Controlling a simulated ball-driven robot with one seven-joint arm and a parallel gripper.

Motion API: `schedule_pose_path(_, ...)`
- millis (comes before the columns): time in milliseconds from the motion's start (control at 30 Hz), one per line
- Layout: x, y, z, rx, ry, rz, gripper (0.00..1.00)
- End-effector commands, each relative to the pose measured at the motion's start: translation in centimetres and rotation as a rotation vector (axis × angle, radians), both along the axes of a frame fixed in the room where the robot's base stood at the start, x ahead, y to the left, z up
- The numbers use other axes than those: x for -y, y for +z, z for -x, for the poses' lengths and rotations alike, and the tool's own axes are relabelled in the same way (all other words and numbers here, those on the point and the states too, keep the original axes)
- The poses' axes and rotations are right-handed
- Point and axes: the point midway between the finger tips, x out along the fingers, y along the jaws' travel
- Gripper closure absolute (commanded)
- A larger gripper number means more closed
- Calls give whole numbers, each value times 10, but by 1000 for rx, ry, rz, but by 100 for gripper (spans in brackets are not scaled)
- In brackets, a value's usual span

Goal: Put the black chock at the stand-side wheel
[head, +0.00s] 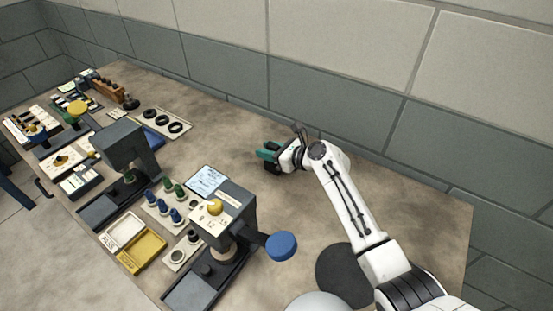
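My gripper (269,154) is low over the back middle of the bench, at the end of my white arm. Teal parts show at its tip, and a small dark shape is beside and below them. At this size I cannot tell whether that dark shape is the black chock or part of the gripper, or whether the fingers are open or shut. I cannot make out a black chock for certain anywhere else. No wheel or stand that I can identify as the task's own shows in this view.
A dark press with a blue knob (281,246) stands at the front middle of the bench (330,215). A second dark machine (124,146) stands further left. A yellow tray (144,250), bottles, black rings (163,120) and cards fill the left. The wall runs close behind my gripper.

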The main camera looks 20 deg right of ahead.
Motion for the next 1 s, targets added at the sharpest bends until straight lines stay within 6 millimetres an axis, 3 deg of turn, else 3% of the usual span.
schedule_pose_path(300,0,0,0,0,0,0,100)
schedule_pose_path(767,0,5,0,3,1,0,100)
schedule_pose_path(1000,-1,36,1,5,2,-2,100)
